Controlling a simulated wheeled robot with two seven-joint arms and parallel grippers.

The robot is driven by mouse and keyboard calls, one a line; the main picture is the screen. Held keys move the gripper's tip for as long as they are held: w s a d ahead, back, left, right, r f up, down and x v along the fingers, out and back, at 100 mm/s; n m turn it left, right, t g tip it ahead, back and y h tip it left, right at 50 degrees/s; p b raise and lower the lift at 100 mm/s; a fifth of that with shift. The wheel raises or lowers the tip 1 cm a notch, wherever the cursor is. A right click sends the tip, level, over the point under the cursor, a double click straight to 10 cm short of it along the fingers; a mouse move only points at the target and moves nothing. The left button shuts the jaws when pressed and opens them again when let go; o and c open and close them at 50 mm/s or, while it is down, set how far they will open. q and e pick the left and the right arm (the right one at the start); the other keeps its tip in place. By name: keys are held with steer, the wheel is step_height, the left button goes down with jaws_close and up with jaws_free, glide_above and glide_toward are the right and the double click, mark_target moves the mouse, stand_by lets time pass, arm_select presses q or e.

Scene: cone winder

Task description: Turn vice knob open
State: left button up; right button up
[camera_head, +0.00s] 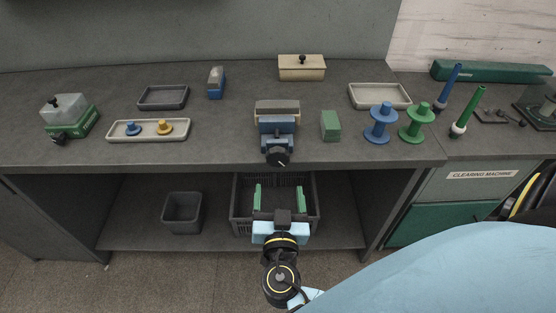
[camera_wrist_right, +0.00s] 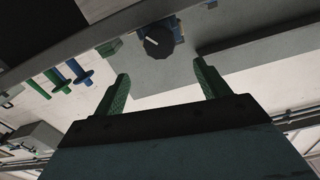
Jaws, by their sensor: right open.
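The blue vice (camera_head: 277,125) stands at the front edge of the worktop, with a grey-brown piece along its top. Its round black knob (camera_head: 277,156) faces me over the edge and carries a pale pointer mark. My right gripper (camera_head: 278,189) is open and empty, its two green fingers apart, below and in front of the knob. In the right wrist view the knob (camera_wrist_right: 158,42) shows beyond and between the fingertips (camera_wrist_right: 162,73), apart from them. My left gripper is not in view.
A green block (camera_head: 330,126) and blue and green spools (camera_head: 381,122) stand right of the vice. A tray with small blue and yellow pieces (camera_head: 118,136) lies left. A dark crate (camera_head: 236,215) sits on the shelf behind my gripper. Bare worktop flanks the vice on its left.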

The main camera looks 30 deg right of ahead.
mark_target(278, 159)
steer(key=p+x, duration=0.2)
steer(key=x, duration=0.8)
steer(key=shift+w+d, duration=0.15)
steer(key=shift+w, duration=0.1)
steer(key=c, duration=1)
steer(key=shift+f, duration=0.1)
